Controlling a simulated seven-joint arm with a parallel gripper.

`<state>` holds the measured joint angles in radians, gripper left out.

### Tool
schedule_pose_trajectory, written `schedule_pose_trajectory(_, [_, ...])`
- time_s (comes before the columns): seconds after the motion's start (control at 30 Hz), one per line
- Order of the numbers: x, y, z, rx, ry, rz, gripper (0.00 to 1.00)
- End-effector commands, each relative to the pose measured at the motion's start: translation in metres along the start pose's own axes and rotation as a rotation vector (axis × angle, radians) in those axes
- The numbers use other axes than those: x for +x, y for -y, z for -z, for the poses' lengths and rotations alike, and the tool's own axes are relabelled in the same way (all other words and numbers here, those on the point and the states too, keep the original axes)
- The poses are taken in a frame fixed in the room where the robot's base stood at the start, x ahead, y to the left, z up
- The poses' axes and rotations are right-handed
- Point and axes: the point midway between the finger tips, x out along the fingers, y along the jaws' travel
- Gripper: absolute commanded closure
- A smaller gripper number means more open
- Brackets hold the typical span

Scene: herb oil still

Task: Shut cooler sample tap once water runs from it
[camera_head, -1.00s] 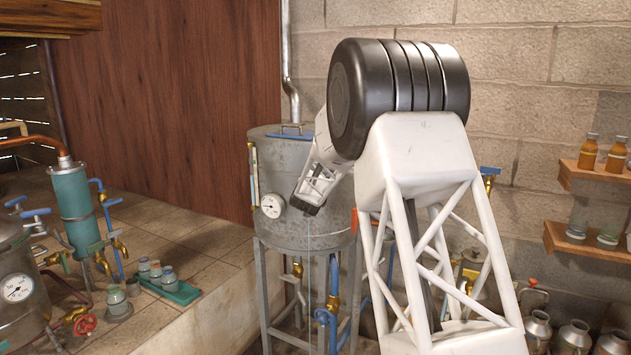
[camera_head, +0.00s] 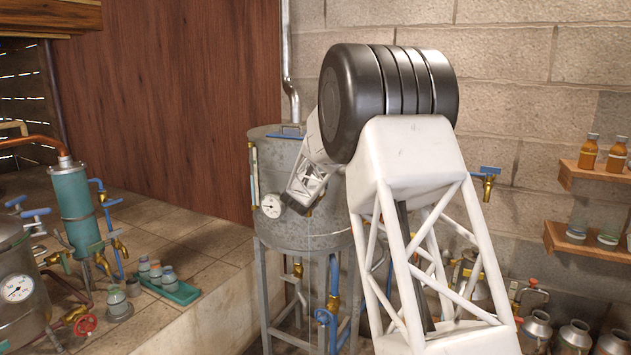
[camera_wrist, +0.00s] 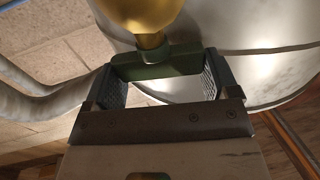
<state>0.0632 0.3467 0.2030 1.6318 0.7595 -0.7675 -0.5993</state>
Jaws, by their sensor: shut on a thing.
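In the wrist view, my gripper (camera_wrist: 160,76) is shut on a green tap handle (camera_wrist: 185,62), with a finger at each end of it. The handle sits below a rounded brass tap body (camera_wrist: 140,14), close to a curved grey metal vessel (camera_wrist: 245,75). In the head view, my arm reaches to the grey tank (camera_head: 275,165), and my gripper's fingers and the held tap cannot be made out. I cannot tell which tap this is. No running water is visible at its outlet, which is hidden.
The tank has a dial gauge (camera_head: 271,205) and stands on a metal frame. A teal cylinder (camera_head: 72,205) with several taps stands on the tiled bench at left, near a green jar tray (camera_head: 180,292). Shelves with bottles (camera_head: 590,152) and metal cans (camera_head: 574,338) are at right.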

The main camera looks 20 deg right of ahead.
Motion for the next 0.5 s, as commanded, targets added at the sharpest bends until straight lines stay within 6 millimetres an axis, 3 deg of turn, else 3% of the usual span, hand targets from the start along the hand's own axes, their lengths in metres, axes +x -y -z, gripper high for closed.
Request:
schedule_pose_trajectory(0.03, [-0.0002,0.0007,0.0014,0.0,-0.002,0.001,0.18])
schedule_pose_trajectory(0.17, [-0.0002,0.0005,0.001,0.0,-0.001,0.001,0.0])
schedule_pose_trajectory(0.5, [-0.0019,0.0004,0.0004,0.0,0.0,0.001,0.0])
